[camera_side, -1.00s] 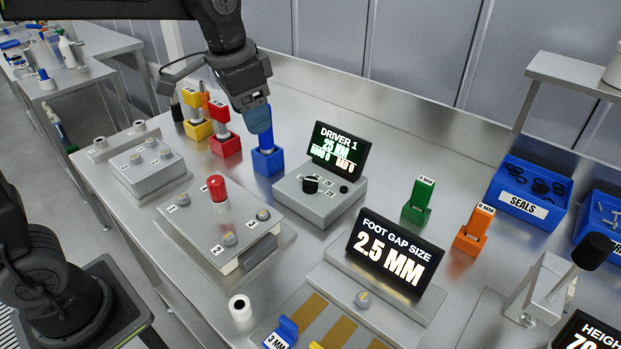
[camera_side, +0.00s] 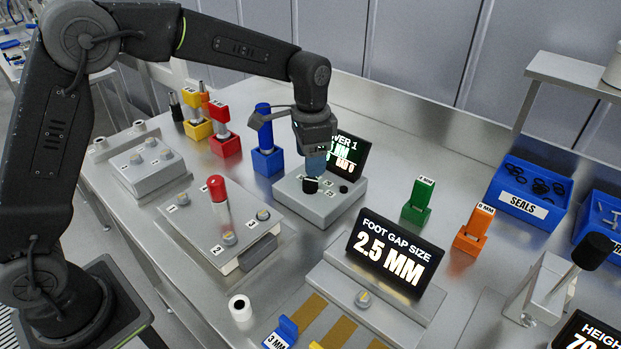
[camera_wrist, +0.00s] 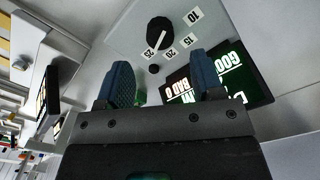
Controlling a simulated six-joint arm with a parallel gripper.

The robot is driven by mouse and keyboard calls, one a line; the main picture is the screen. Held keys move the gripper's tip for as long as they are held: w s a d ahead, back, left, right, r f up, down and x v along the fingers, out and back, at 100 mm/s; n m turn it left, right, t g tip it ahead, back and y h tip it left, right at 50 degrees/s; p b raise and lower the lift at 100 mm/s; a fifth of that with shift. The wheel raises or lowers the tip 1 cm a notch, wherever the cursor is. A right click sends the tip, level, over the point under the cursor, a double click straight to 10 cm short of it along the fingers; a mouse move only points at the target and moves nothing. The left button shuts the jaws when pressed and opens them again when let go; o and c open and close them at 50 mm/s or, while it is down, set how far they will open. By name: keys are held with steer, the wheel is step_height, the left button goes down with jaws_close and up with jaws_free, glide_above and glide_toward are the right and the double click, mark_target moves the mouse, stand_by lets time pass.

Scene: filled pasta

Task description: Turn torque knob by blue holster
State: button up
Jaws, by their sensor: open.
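The torque knob (camera_wrist: 158,31) is a round black knob with a white pointer line, on a grey control box (camera_side: 329,208) with marks 10, 15, 20 and 25. In the wrist view its pointer lies near the 25 side. The knob also shows in the side view (camera_side: 310,185), just below my gripper (camera_side: 313,172). In the wrist view my gripper (camera_wrist: 165,82) has its two blue fingers apart with nothing between them, and the knob lies beyond the fingertips. The blue holster (camera_side: 267,161) stands left of the box with a blue driver (camera_side: 264,125) upright in it.
The driver display (camera_side: 350,157) stands right behind the knob, partly hidden by my gripper. Red (camera_side: 226,146) and yellow (camera_side: 198,128) holsters stand left of the blue one. A plate with a red-topped post (camera_side: 217,190) lies front left. A green block (camera_side: 417,203) stands to the right.

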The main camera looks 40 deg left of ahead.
mark_target(310, 180)
step_height(310, 180, down, 6)
steer(key=shift+f, duration=0.1)
stand_by(0.4)
steer(key=c, duration=0.9)
